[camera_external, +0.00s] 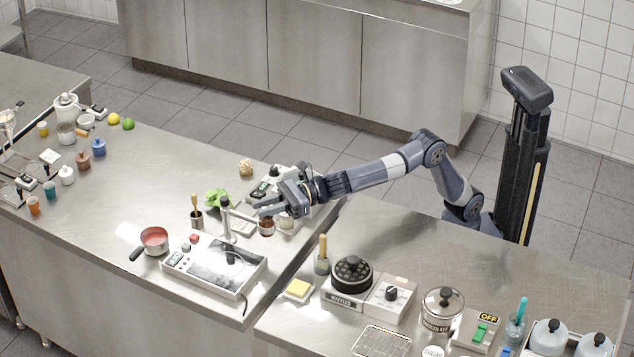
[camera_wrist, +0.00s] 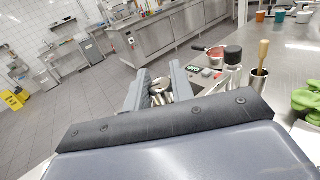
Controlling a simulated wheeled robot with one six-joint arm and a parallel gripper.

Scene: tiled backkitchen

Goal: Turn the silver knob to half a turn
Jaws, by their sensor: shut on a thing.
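The silver knob (camera_wrist: 161,86) shows in the wrist view as a round, shiny metal piece between the two fingers of my gripper (camera_wrist: 160,93). The fingers are shut on it, one on each side, and hide part of it. In the external view my gripper (camera_external: 268,207) reaches left over the counter, above the small jars. I cannot make out the knob there, nor what it is mounted on.
A black-topped metal post (camera_external: 226,218) and a utensil cup (camera_external: 196,219) stand just left of my gripper. A panelled appliance (camera_external: 213,264) and a red pan (camera_external: 154,241) are nearer the front. The counter's left middle is clear.

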